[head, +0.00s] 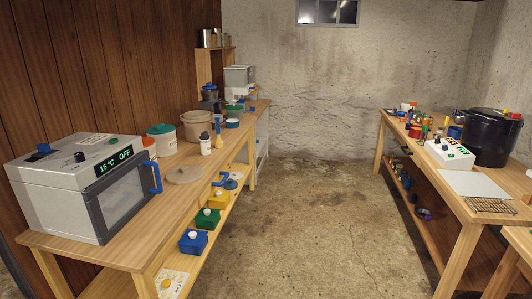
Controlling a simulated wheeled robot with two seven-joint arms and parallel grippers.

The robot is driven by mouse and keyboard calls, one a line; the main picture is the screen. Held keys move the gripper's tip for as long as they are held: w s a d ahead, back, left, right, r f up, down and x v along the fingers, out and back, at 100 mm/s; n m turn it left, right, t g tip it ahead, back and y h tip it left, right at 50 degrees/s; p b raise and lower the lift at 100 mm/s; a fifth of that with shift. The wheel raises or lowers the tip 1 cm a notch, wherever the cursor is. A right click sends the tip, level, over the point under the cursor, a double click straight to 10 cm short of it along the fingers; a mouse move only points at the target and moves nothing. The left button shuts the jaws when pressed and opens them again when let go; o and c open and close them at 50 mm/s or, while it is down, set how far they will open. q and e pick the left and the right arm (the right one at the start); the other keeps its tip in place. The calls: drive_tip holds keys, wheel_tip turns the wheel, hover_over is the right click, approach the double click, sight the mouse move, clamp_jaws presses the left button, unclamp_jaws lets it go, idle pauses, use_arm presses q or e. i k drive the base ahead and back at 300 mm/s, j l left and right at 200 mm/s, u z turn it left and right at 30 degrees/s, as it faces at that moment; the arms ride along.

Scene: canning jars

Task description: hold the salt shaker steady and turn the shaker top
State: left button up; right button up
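A small white bottle with a dark top (205,145) stands upright near the front edge of the left wooden table. It looks like a shaker, but it is too small to be sure that it is the salt shaker. Its top sits on the body; how far it is turned cannot be told. Neither of my grippers shows in the head view, and nothing is seen touching the bottle.
The left table (160,201) carries a grey oven (60,205), a round lid (185,175) and a tan pot (197,124). Its lower shelf holds coloured boxes. A right table (448,200) bears a black pot (486,140). The concrete floor (310,215) between is clear.

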sight(204, 135)
drive_tip(key=i+l, duration=0.1)
drive_tip(key=i, duration=2.35)
drive_tip(key=i+u, duration=0.4)
drive_tip(key=i+l+u, duration=0.2)
drive_tip(key=i+u, duration=0.25)
drive_tip(key=i+l+u, duration=0.65)
drive_tip(key=u, duration=0.15)
